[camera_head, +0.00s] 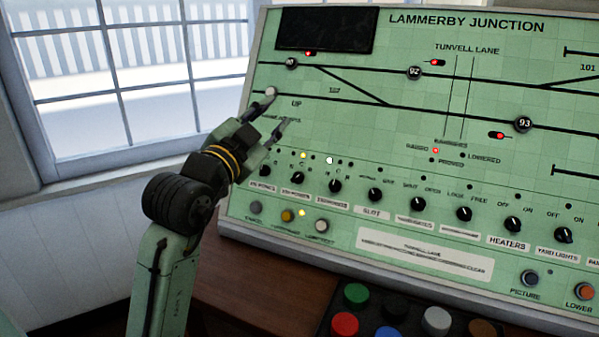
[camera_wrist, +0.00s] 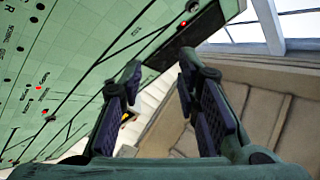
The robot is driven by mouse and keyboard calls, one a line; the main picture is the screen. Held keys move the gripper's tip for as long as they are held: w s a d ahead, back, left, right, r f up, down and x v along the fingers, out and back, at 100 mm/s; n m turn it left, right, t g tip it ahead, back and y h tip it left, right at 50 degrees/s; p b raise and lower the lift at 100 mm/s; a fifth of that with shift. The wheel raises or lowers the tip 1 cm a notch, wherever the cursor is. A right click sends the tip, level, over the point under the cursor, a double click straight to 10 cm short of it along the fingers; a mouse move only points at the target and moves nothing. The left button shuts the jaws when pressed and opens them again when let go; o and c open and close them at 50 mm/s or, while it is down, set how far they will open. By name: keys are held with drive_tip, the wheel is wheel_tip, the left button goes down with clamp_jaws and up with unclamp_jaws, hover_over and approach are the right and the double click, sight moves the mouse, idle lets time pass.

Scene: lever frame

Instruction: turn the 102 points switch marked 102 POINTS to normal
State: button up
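The green signal panel (camera_head: 330,120) fills the right of the head view. Its row of black rotary switches includes three at the left: the first (camera_head: 265,170), second (camera_head: 298,178) and third (camera_head: 334,185). Their small labels are blurred, so I cannot tell which is marked 102 POINTS, nor its setting. My gripper (camera_head: 278,107) is open and empty, in front of the panel's left part, above these switches in the picture. In the wrist view my gripper (camera_wrist: 160,66) shows two spread fingers with nothing between them. The panel's face (camera_wrist: 70,60) lies to their left there.
Push buttons (camera_head: 321,226) sit below the switches. A box of coloured buttons (camera_head: 395,316) stands on the wooden desk (camera_head: 260,285) in front. A window (camera_head: 130,70) is at the left. The panel's track diagram has small lit lamps and round numbered markers (camera_head: 522,124).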

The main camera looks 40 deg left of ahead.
sight(296, 177)
wheel_tip(296, 177, down, 13)
drive_tip(key=s+a+m+g+h, duration=0.1)
drive_tip(key=s+a+g+h, duration=0.15)
drive_tip(key=g, duration=0.25)
drive_tip(key=shift+h, duration=0.55)
drive_tip(key=p+x, duration=0.1)
drive_tip(key=x, duration=0.3)
drive_tip(key=p+x, duration=0.1)
drive_tip(key=x, duration=0.2)
drive_tip(key=p+x, duration=0.2)
drive_tip(key=x, duration=0.2)
drive_tip(key=shift+w+d+f, duration=0.25)
drive_tip(key=shift+d+f, duration=0.1)
clamp_jaws()
